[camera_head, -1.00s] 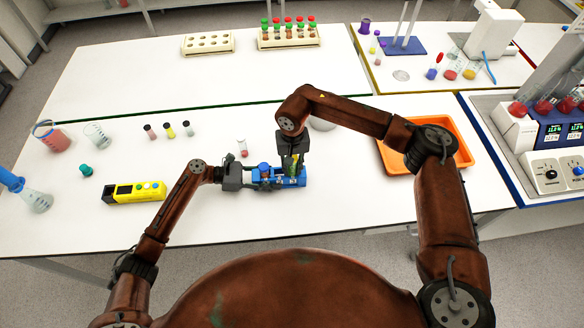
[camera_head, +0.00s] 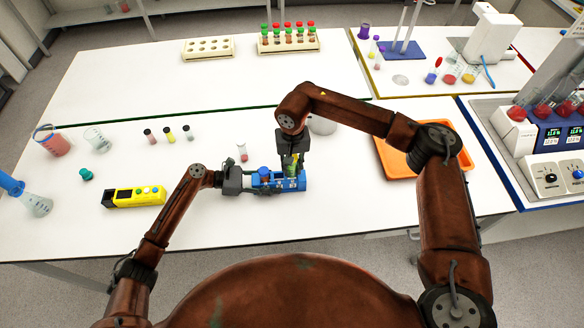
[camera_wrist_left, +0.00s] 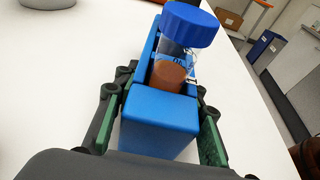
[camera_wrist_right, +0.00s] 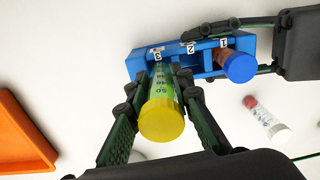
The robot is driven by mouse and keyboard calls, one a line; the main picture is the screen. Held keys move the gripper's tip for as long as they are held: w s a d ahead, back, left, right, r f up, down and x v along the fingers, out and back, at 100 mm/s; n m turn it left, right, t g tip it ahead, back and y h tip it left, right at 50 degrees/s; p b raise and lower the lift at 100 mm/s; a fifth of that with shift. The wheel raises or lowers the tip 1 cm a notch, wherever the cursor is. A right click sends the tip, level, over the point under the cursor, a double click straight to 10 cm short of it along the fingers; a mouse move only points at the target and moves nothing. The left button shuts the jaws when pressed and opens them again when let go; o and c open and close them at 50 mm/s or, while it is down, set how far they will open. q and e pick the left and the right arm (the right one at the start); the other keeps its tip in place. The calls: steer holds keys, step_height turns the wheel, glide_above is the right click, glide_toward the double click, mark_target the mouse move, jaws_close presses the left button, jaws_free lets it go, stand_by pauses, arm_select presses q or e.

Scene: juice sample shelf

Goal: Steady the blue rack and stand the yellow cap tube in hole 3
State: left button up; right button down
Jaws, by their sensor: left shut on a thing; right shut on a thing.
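The blue rack (camera_head: 290,185) lies on the white table. In the right wrist view the rack (camera_wrist_right: 150,52) shows labels 3, 2 and 1. My left gripper (camera_head: 247,182) is shut on its end near hole 1. A blue-capped tube (camera_wrist_right: 240,67) with brown content stands in hole 1; its blue cap (camera_wrist_left: 190,24) shows in the left wrist view.
An orange tray (camera_head: 395,162) is right of the right gripper. A yellow device (camera_head: 135,196) is at the left. Several small capped tubes (camera_head: 169,135) stand behind it.

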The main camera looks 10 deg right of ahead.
mark_target(293, 173)
steer(key=shift+f, duration=1.55)
stand_by(0.5)
steer(key=shift+r, duration=1.55)
steer(key=shift+f, duration=1.65)
steer(key=shift+r, duration=0.1)
steer(key=shift+r, duration=1.55)
steer(key=c, duration=1.6)
jaws_free()
